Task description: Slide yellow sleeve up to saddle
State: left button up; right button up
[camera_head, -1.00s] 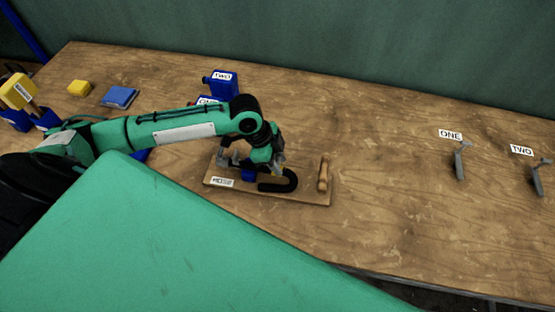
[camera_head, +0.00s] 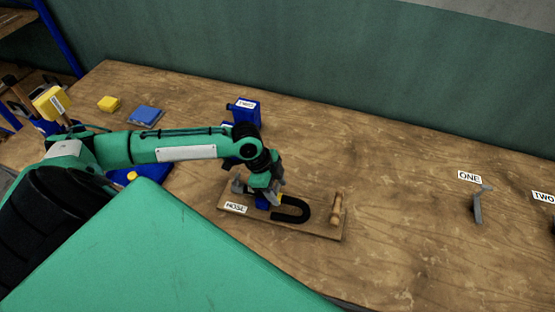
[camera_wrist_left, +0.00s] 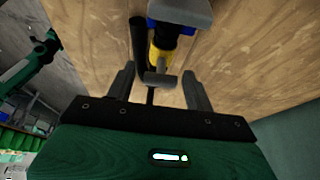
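The yellow sleeve (camera_wrist_left: 161,62) shows in the left wrist view below a blue part (camera_wrist_left: 164,38) with a grey top (camera_wrist_left: 180,12); I cannot tell for certain which part is the saddle. A black hose (camera_wrist_left: 138,42) runs beside them, and in the head view it bends in a U (camera_head: 298,210) on the wooden board. My left gripper (camera_wrist_left: 158,72) is open, its fingers apart on either side of a small grey piece (camera_wrist_left: 160,79) by the sleeve. In the head view my left gripper (camera_head: 262,192) hides most of the blue part.
The board (camera_head: 318,230) carries a HOSE label (camera_head: 236,208) and a wooden handle (camera_head: 337,208). The table's right side is mostly clear, with a grey lever (camera_head: 478,206).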

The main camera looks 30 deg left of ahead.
pick_arm(q)
jog(key=shift+r, duration=0.1)
jog(key=shift+a+r, duration=0.15)
jog(key=shift+r, duration=0.15)
jog(key=b+v, duration=0.3)
jog(key=v, duration=1)
jog(key=shift+s+f, duration=0.1)
jog(key=shift+s, duration=0.05)
